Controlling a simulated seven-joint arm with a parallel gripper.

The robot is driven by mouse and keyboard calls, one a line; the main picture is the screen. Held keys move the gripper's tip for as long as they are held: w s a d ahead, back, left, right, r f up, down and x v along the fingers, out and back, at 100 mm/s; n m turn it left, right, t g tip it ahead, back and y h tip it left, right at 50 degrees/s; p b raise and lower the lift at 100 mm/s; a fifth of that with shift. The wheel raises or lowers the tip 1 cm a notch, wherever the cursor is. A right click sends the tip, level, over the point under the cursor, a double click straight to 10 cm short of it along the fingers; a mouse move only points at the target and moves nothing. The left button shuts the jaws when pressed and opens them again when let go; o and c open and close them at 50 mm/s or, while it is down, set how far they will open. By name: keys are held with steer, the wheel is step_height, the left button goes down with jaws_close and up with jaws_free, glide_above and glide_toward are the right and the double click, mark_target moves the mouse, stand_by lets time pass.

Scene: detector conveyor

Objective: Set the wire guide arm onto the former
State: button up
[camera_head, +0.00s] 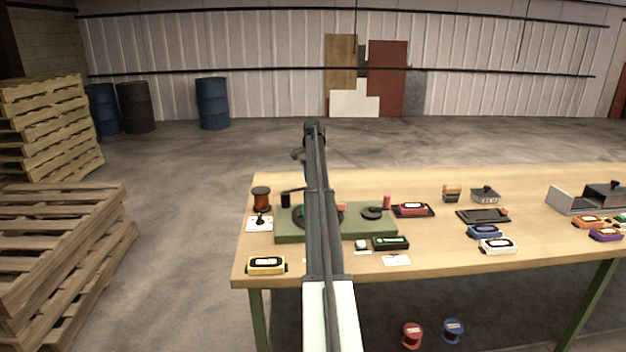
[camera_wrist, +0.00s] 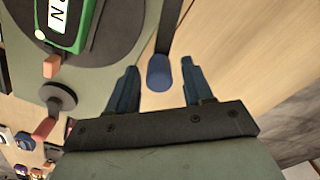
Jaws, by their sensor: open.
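The wire guide arm shows in the wrist view as a dark bar (camera_wrist: 171,28) ending in a rounded dark-blue grip (camera_wrist: 158,73). In the head view its dark grip (camera_head: 285,200) stands at the left end of the green base. My gripper (camera_wrist: 160,66) is open, with a finger on each side of the grip and gaps visible; I cannot tell the depth between them. The round dark former (camera_wrist: 100,40) lies on the green base (camera_head: 290,236), with a green-framed device (camera_wrist: 68,20) above it. In the head view my arm hides most of the former and my gripper.
A red-topped crank (camera_head: 387,202) stands at the base's right. A copper spool (camera_head: 261,199) and a small joystick plate (camera_head: 259,223) are at the left. A yellow device (camera_head: 267,265) and a black-green one (camera_head: 390,243) lie in front. The table's left edge is near.

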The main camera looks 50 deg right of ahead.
jaws_close()
stand_by(0.3)
stand_by(0.4)
steer(key=s+a+m, duration=0.3)
steer(key=m, duration=0.1)
steer(key=s+a+m, duration=0.3)
steer(key=shift+m, duration=0.4)
steer(key=shift+s+a+m, duration=0.2)
steer(key=shift+a+m, duration=0.25)
steer(key=shift+m, duration=0.05)
steer(key=shift+s+a+m, duration=0.15)
steer(key=shift+a+m, duration=0.3)
steer(key=shift+m, duration=0.05)
steer(key=shift+s+a+m, duration=0.1)
steer(key=shift+a+m, duration=0.55)
steer(key=shift+m, duration=0.15)
steer(key=shift+a, duration=0.1)
